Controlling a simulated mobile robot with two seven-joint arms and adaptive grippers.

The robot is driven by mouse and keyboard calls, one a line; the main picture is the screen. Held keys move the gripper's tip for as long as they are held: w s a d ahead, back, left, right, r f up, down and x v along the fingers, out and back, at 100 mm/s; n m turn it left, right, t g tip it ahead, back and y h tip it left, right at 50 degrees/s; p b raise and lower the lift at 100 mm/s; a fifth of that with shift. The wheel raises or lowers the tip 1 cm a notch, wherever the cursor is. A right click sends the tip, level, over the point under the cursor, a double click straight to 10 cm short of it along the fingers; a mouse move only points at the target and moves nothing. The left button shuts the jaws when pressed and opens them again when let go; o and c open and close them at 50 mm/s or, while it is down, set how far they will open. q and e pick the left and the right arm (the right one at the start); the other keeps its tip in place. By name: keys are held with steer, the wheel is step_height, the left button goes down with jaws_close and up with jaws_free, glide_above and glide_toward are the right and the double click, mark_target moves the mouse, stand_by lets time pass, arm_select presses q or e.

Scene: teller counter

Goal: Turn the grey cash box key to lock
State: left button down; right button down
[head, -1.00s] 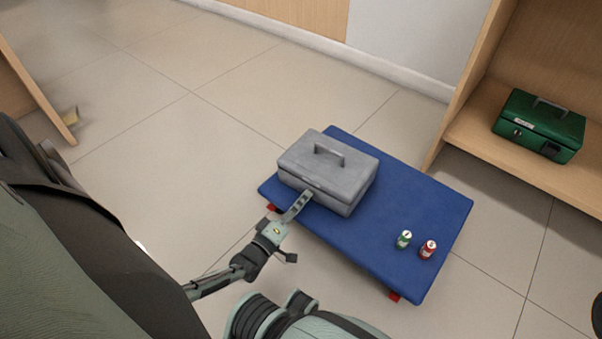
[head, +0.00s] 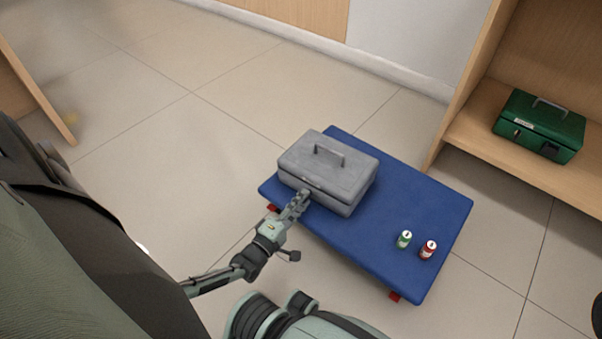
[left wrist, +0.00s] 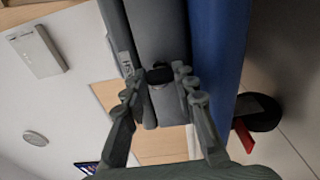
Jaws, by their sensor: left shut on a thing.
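The grey cash box (head: 338,172) stands closed on the blue platform, its handle upright on the lid. In the left wrist view its grey front (left wrist: 160,28) fills the upper middle. A small black key head (left wrist: 160,75) sticks out from that front. My left gripper (head: 302,196) is at the front face of the box in the head view. In the left wrist view its two fingers (left wrist: 160,80) stand on either side of the key, shut on it. The key is hidden by the fingers in the head view. My right gripper is not in view.
The blue platform (head: 420,204) is low, with red parts under its corners. A green can (head: 404,239) and a red can (head: 428,249) stand at its right. A green cash box (head: 540,125) sits on a wooden shelf (head: 480,112). Tiled floor is open behind.

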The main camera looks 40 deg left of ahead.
arm_select(q)
steer(key=c, duration=1.2)
jaws_free()
